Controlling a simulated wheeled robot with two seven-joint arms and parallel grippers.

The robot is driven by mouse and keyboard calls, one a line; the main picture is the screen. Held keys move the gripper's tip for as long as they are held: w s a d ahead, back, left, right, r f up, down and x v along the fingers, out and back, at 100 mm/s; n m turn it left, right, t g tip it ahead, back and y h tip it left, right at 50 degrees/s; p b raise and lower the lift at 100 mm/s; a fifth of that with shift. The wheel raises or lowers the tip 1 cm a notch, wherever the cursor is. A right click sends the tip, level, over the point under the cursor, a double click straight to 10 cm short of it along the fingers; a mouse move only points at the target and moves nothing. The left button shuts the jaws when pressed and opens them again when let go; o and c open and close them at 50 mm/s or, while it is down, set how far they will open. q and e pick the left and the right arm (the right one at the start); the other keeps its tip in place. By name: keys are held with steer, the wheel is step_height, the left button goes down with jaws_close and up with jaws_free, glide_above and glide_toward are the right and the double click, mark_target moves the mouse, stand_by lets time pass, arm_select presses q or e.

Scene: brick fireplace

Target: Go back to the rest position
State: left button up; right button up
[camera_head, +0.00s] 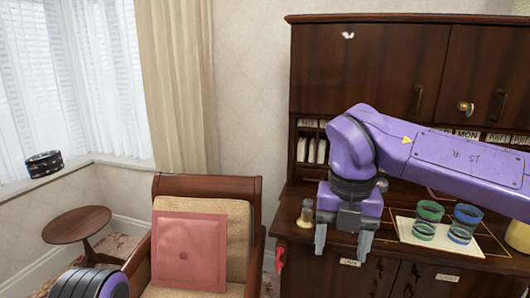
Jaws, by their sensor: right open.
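My right gripper (343,241) hangs from the purple right arm, which reaches in from the right in front of the dark wooden cabinet. Its two grey fingers point down and are apart, with nothing seen between them. It is at the front edge of the cabinet's counter, left of the glasses. Of my left arm, only a purple and black rounded part shows at the bottom left; the left gripper is out of view.
A green glass (428,220) and a blue glass (464,224) stand on a white board (408,236). A small jar (306,214) stands left of the gripper. An armchair (207,187) with a pink cushion (189,251) and a round side table (77,223) are at left.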

steer(key=w+d+f+n+t+h, duration=0.45)
steer(key=w+f+n+t, duration=0.2)
steer(key=w+f, duration=0.25)
steer(key=s+d+f+n+t+b, duration=0.1)
steer(key=s+f+n, duration=0.1)
steer(key=f+n, duration=0.7)
steer(key=s+d+f+n+t, duration=0.15)
steer(key=f+n, duration=0.35)
steer(key=f, duration=0.9)
steer(key=s+d+f+n+g+y+b, duration=0.1)
steer(key=s+d+f+n+y, duration=0.1)
steer(key=s+f+n, duration=0.7)
arm_select(q)
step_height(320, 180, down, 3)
steer(key=shift+b, duration=0.5)
arm_select(e)
steer(key=s+d+f+n+g, duration=0.1)
steer(key=s+d+f, duration=0.1)
steer(key=s, duration=0.4)
steer(key=s+d+f+g, duration=0.2)
steer(key=s+d+f, duration=0.1)
steer(key=s+f, duration=0.2)
steer(key=s+d+f+n+g, duration=0.1)
steer(key=s+d+f, duration=0.2)
steer(key=s, duration=0.6)
steer(key=shift+s+f+n+g+h, duration=0.15)
steer(key=shift+s+n+g+h, duration=0.1)
steer(key=shift+n+g+h, duration=0.15)
